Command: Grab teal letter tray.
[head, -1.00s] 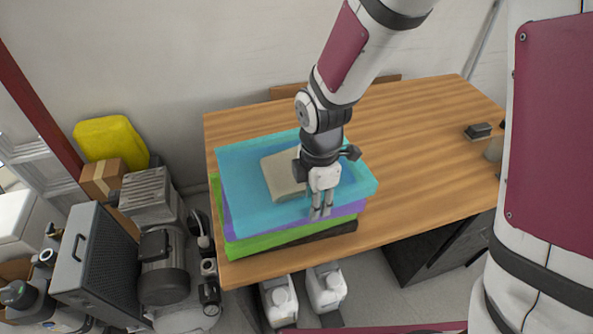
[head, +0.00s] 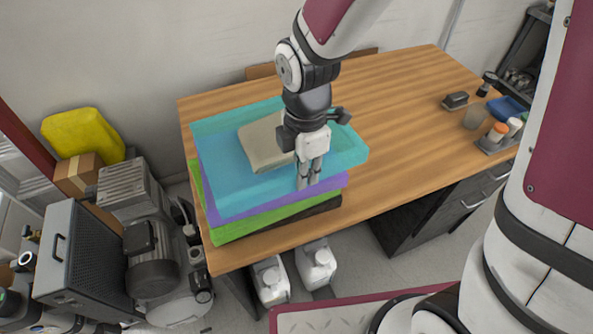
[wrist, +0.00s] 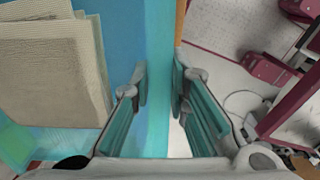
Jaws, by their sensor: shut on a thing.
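The teal letter tray (head: 218,188) is the top one of a stack on the near left part of the wooden desk. A folded beige cloth-like item (head: 258,146) lies in it; it also shows in the wrist view (wrist: 50,70). My gripper (head: 309,184) points down at the tray's front wall, right of the middle. In the wrist view my gripper (wrist: 159,88) has one finger on each side of the teal wall (wrist: 158,125) and is shut on it. I cannot tell whether the tray rests fully on the stack.
Beneath are a purple tray (head: 331,184), a green tray (head: 232,232) and a dark one (head: 322,208). The desk (head: 400,110) is clear to the right, with small items at its far right end. Compressors (head: 152,258) stand on the floor at left. White jugs (head: 318,264) stand below the front edge.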

